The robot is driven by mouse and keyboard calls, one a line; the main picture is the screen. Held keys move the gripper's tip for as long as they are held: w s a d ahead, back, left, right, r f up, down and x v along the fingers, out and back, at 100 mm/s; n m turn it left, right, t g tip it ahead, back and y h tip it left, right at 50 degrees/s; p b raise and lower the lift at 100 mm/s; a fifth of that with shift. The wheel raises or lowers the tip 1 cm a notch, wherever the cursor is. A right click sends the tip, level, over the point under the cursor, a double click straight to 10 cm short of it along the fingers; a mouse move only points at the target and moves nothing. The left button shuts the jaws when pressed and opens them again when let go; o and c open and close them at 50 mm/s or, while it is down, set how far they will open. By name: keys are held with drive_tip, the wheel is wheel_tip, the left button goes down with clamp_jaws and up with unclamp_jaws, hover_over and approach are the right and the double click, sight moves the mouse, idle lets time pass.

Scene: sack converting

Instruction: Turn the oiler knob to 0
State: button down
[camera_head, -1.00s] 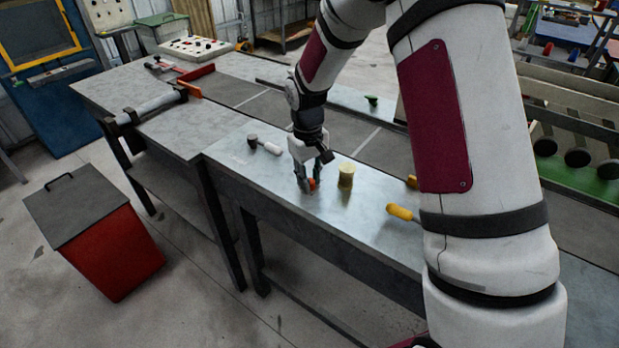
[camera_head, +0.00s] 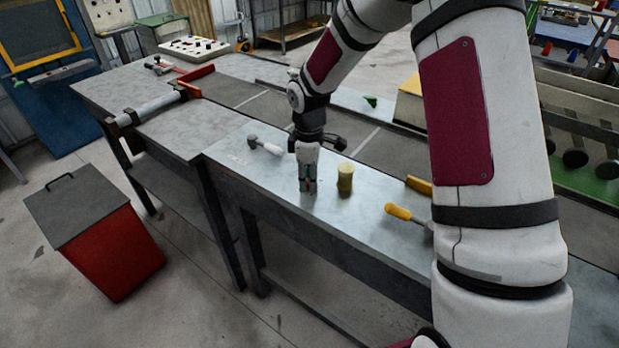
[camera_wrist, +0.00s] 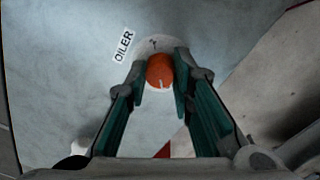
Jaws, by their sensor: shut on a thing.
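The oiler knob (camera_wrist: 160,72) is round and orange with a pale pointer line, seen in the wrist view. It sits on a light round dial plate (camera_wrist: 152,45) with a mark near its top; the rest of the dial is hidden by my fingers. A white label reading OILER (camera_wrist: 123,46) lies to the left of the dial. My gripper (camera_wrist: 161,82) is shut on the knob, one finger on each side. In the head view my gripper (camera_head: 308,188) points down at the metal bench top (camera_head: 240,175), and the knob is mostly hidden between the fingers.
A hammer with a white handle (camera_head: 265,147) lies behind to the left. A yellow-handled tool (camera_head: 399,212) lies to the right. A red bin (camera_head: 110,250) stands on the floor at the left.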

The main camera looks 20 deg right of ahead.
drive_tip(key=shift+n, duration=0.7)
drive_tip(key=c, duration=1.4)
unclamp_jaws()
drive_tip(key=shift+o, duration=0.2)
wheel_tip(320, 180, up, 12)
drive_tip(key=shift+s, duration=0.2)
drive_tip(key=shift+a, duration=0.1)
